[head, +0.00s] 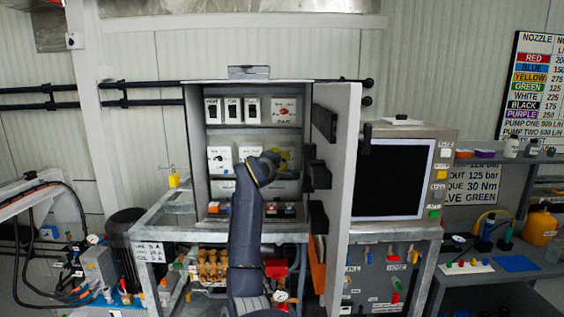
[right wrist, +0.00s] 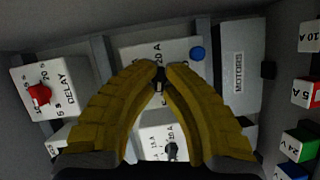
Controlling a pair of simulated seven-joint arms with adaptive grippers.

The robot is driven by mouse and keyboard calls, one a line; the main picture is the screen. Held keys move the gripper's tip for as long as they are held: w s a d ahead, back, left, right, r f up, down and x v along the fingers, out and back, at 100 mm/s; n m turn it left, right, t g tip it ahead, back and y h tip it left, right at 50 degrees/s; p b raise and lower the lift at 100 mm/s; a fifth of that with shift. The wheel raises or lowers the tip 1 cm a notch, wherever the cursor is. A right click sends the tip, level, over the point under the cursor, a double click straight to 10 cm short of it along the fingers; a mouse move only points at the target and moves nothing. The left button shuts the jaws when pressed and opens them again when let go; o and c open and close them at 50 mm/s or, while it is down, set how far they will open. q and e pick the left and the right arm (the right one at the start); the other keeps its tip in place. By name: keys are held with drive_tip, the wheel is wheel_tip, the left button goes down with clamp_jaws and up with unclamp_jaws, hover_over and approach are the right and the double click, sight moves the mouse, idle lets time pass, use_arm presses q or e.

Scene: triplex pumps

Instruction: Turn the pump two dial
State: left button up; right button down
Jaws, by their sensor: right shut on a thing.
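My right gripper (head: 281,160) reaches into the open grey cabinet from below. In the right wrist view its yellow fingers (right wrist: 160,76) meet on a small dark dial knob on a white module (right wrist: 188,48) with a 20 A mark and a blue button. Most of the knob is hidden between the fingertips. No pump number is readable on this module. A second white module with a black dial (right wrist: 172,150) shows below the fingers in that view. In the head view, white dial modules (head: 220,160) stand left of my gripper. My left gripper is not in view.
The cabinet door (head: 342,170) stands open, close on the right of my arm. A module with a red DELAY dial (right wrist: 39,94) is above the gripped one; it also shows in the head view (head: 285,110). A screen (head: 396,178) stands right of the door.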

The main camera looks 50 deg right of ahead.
idle(0.4)
drive_tip(key=m+y, duration=0.2)
drive_tip(key=m, duration=0.2)
drive_tip(key=shift+r+t, duration=0.1)
drive_tip(key=shift+t, duration=0.3)
drive_tip(key=shift+m+t+y, duration=0.4)
drive_tip(key=shift+m+y, duration=0.4)
drive_tip(key=shift+m, duration=0.8)
drive_tip(key=shift+s, duration=0.1)
drive_tip(key=c, duration=1.5)
unclamp_jaws()
drive_tip(key=v, duration=1.2)
